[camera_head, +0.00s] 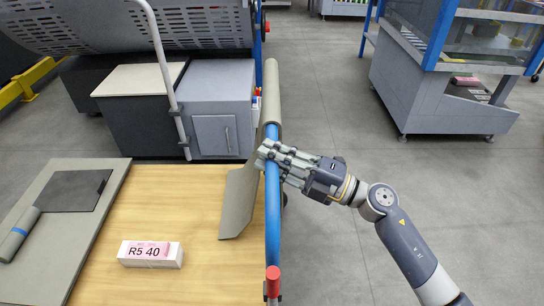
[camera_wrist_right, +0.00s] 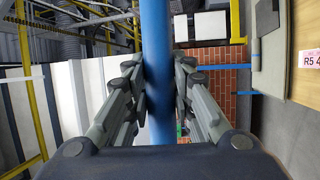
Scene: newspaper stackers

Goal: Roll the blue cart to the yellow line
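The blue cart shows in the head view as a blue rail (camera_head: 272,215) running along the right edge of a wooden top (camera_head: 190,215). My right gripper (camera_head: 268,155) reaches the far part of this rail from the right. In the right wrist view the blue rail (camera_wrist_right: 157,60) passes between the fingers of my right gripper (camera_wrist_right: 162,95), which press close on both sides of it. I see no yellow line on the floor. My left gripper is not in view.
A white box marked R5 40 (camera_head: 150,254) and a grey board (camera_head: 75,220) lie on the wooden top. Grey cabinets (camera_head: 218,115) stand just beyond. A grey and blue machine (camera_head: 440,95) stands at the far right. The grey floor (camera_head: 325,90) between is clear.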

